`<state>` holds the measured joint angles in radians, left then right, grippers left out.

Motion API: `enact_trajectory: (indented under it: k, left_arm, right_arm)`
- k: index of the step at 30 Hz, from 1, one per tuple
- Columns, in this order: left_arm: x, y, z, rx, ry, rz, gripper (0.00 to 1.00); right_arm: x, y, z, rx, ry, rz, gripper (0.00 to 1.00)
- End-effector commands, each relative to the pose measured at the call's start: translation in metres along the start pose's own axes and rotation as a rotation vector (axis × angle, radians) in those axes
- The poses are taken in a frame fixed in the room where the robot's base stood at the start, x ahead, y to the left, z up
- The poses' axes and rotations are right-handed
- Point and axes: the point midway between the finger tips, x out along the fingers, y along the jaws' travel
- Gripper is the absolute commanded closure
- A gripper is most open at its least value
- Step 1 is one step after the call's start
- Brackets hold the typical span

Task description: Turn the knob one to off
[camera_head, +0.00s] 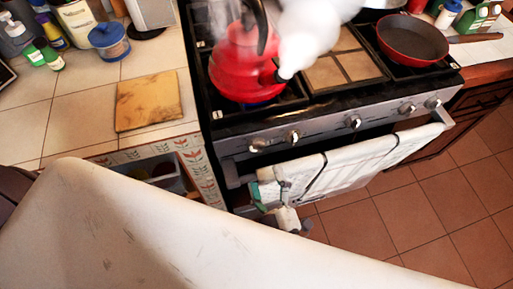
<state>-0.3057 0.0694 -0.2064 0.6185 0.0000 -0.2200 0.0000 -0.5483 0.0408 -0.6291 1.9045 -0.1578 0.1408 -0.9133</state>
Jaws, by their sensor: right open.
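The stove front (330,131) carries a row of several metal knobs. The leftmost knob (257,145) and the one beside it (292,137) sit below the red kettle (238,62). Another knob (353,122) is farther right. I cannot read markings that tell which is knob one, or their settings. My right gripper (277,187) is small in view, open, in front of the towel and below the two left knobs, apart from them. Its fingers are hard to make out. My left gripper is not in view.
White steam (303,45) rises by the kettle, with blue below it. A red pan (412,40) sits on the right burner. A white towel (350,165) hangs on the oven handle. A wooden board (148,101) lies on the left counter. Tiled floor is clear at right.

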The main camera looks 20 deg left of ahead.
Motion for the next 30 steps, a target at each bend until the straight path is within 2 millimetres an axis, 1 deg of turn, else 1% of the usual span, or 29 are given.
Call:
enact_trajectory:
  k: [1,6,9,12,18,25,26,30]
  left_arm:
    - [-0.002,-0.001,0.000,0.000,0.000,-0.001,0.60]
    - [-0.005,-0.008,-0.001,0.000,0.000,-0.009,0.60]
    - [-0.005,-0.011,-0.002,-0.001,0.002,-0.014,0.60]
    - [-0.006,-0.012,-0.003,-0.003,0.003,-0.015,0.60]
    - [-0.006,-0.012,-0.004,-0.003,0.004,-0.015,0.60]
    - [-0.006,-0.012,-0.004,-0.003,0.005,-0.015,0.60]
    - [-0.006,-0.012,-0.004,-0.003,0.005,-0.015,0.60]
    - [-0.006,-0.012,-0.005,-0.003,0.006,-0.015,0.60]
  right_arm:
    - [0.013,0.002,-0.001,-0.001,0.003,0.004,0.27]
    - [0.048,0.002,-0.001,0.001,0.002,0.003,0.27]
    - [0.064,0.001,-0.001,0.002,0.001,0.001,0.27]
    - [0.075,0.000,0.000,0.002,0.000,0.000,0.27]
    - [0.085,0.000,0.000,0.002,-0.001,-0.001,0.27]
    - [0.085,0.000,0.000,0.002,-0.001,-0.001,0.27]
    - [0.085,0.000,0.000,0.002,-0.001,-0.001,0.30]
    - [0.085,0.000,0.000,0.002,-0.001,-0.001,0.54]
